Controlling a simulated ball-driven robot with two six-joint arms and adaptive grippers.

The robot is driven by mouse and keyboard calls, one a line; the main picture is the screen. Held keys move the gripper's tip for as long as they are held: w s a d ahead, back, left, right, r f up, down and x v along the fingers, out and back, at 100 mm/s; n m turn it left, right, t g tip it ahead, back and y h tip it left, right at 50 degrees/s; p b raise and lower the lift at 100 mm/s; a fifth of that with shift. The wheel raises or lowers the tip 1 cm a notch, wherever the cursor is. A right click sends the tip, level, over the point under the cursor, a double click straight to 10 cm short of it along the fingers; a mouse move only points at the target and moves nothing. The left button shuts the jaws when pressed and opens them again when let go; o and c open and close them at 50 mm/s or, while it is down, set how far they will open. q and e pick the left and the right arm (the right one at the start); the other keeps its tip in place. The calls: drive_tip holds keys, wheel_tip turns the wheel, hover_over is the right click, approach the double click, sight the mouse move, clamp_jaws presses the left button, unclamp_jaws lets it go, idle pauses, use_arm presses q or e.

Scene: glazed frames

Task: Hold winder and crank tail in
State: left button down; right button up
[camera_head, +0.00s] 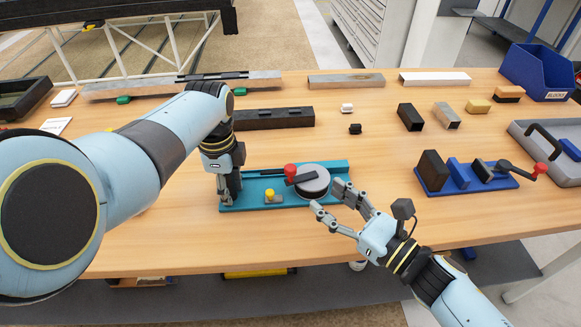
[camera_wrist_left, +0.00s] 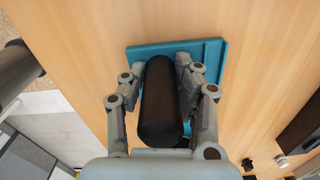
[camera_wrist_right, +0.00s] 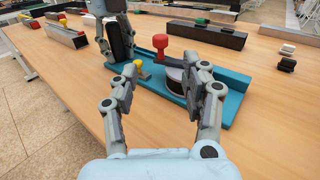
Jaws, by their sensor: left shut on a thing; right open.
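The winder has a teal base (camera_head: 335,166) on the table's front middle, with a round grey drum (camera_head: 313,186) on it. A dark crank arm with a red knob (camera_head: 291,170) lies over the drum; the knob also shows in the right wrist view (camera_wrist_right: 161,43). A small yellow piece (camera_head: 270,196) sits left of the drum. My left gripper (camera_head: 229,198) is shut on the black upright grip (camera_wrist_left: 160,105) at the base's left end. My right gripper (camera_head: 327,195) is open and empty, at the drum's right front, with the drum partly between its fingers in its wrist view. I cannot make out a tail.
A blue-based fixture (camera_head: 462,185) with a red-knobbed lever stands to the right. Behind are a long black bar (camera_head: 272,118), black blocks and a blue bin (camera_head: 535,72). A grey tray (camera_head: 555,165) is at far right. The table's front edge is close below the winder.

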sight(295, 172)
drive_tip(key=x, duration=1.1)
drive_tip(key=shift+w+a, duration=0.1)
drive_tip(key=shift+a, duration=0.05)
clamp_jaws()
